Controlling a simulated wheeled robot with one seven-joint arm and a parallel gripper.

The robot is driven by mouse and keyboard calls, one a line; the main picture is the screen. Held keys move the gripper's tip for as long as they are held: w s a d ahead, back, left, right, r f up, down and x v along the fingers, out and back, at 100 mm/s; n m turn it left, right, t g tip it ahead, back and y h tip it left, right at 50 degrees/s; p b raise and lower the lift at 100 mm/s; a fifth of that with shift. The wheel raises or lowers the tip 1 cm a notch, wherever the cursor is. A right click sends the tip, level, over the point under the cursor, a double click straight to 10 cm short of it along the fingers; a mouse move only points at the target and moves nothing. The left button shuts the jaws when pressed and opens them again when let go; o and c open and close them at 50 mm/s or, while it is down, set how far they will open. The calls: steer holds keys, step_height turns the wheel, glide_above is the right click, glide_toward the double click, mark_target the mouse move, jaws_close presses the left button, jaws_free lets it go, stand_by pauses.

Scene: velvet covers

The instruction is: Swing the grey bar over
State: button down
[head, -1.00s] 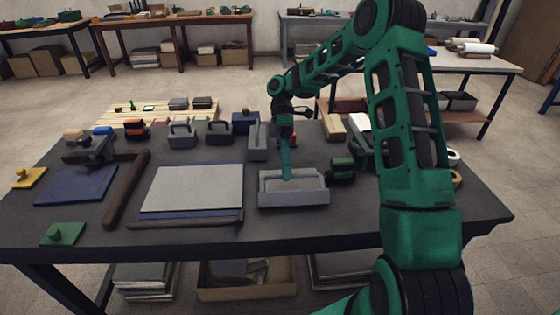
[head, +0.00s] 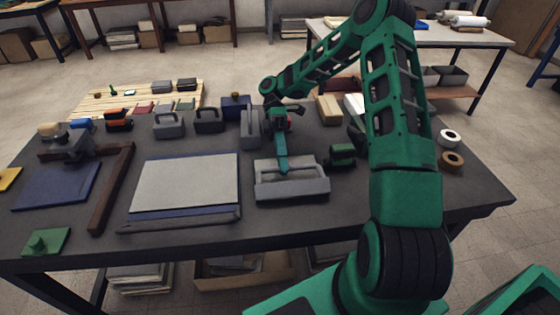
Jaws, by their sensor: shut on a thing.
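A grey fixture (head: 318,189) lies near the front middle of the dark table, with a long grey bar (head: 290,189) along its near side and a lighter recessed part behind. My gripper (head: 282,170) reaches down into it from behind, its teal fingers close together. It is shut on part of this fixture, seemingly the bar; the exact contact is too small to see.
Left of the fixture lies a pale board (head: 187,183) on a blue sheet, with a dark rod (head: 180,224) along its front. A green-handled tool (head: 342,154) sits close on the right. Grey handled blocks (head: 169,126) stand behind.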

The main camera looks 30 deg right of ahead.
steer(key=shift+w+f, duration=0.15)
steer(key=shift+w, duration=0.05)
steer(key=c, duration=1.9)
jaws_free()
steer(key=shift+d, duration=0.1)
steer(key=shift+c, duration=0.2)
steer(key=shift+o, duration=0.9)
steer(key=v, duration=1.1)
